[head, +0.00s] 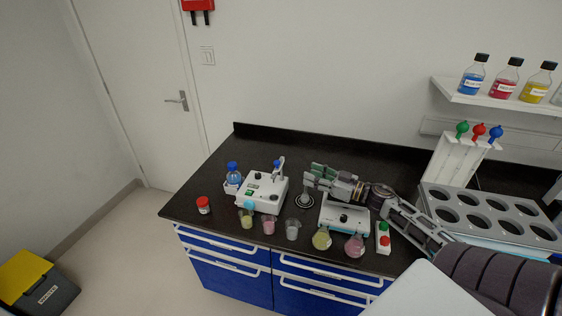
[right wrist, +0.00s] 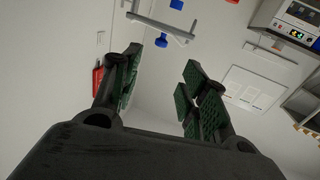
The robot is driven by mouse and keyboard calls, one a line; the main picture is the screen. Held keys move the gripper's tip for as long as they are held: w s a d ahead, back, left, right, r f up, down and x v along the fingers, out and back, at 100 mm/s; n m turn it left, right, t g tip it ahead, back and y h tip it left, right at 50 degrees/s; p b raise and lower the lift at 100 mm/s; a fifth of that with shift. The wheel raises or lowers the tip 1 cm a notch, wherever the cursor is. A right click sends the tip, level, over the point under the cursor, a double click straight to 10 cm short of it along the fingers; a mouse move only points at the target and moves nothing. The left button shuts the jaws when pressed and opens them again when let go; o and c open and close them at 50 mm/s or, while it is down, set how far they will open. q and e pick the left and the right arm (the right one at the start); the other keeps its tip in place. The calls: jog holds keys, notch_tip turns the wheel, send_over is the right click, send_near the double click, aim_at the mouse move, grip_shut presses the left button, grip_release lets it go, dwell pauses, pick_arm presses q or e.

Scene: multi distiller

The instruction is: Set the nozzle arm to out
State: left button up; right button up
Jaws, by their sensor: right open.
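The white distiller unit (head: 264,192) stands on the black bench, left of centre. Its grey nozzle arm (head: 281,168) rises at the back right corner, with a blue part beside it. My left gripper is not in view.
Small beakers (head: 268,229) stand along the front edge. Two flasks (head: 322,239) are by a second white device (head: 344,217). A blue-capped bottle (head: 233,175) and red-capped jar (head: 203,205) are at left. A grey rack (head: 480,212) fills the right. The back left bench is clear.

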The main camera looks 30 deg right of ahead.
aim_at(278, 167)
jog(key=p+x, duration=0.1)
jog(key=x, duration=1.2)
jog(key=shift+w, duration=0.35)
dwell(1.2)
jog(key=shift+a, duration=0.2)
grip_shut()
dwell(0.3)
